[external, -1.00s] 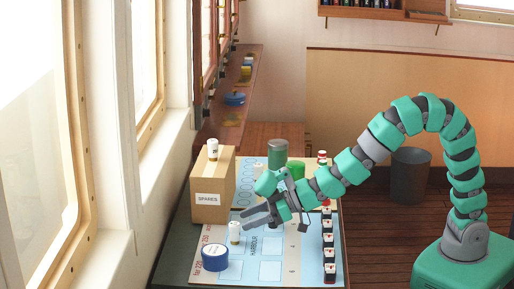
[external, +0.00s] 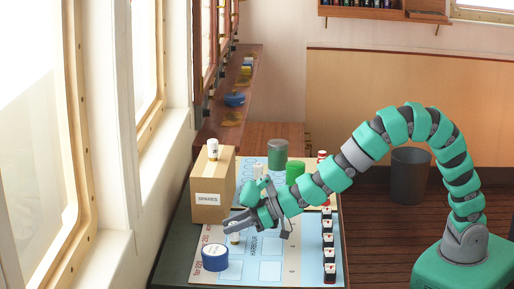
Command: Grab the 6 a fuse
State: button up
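A small white cylinder (external: 235,239), which looks like a fuse, stands upright on the chart near its left side. A similar white cylinder with a gold band (external: 213,149) stands on top of the box labelled SPARES (external: 208,198).
A blue round tin (external: 215,257) stands just in front of the near cylinder. A row of small dark blocks with pale tops (external: 328,240) lines the chart's right side. Green canisters (external: 278,153) stand at the back. The chart's front middle (external: 270,270) is clear.

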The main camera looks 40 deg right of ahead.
jog(key=shift+c, duration=0.6)
jog(key=shift+r, duration=0.1)
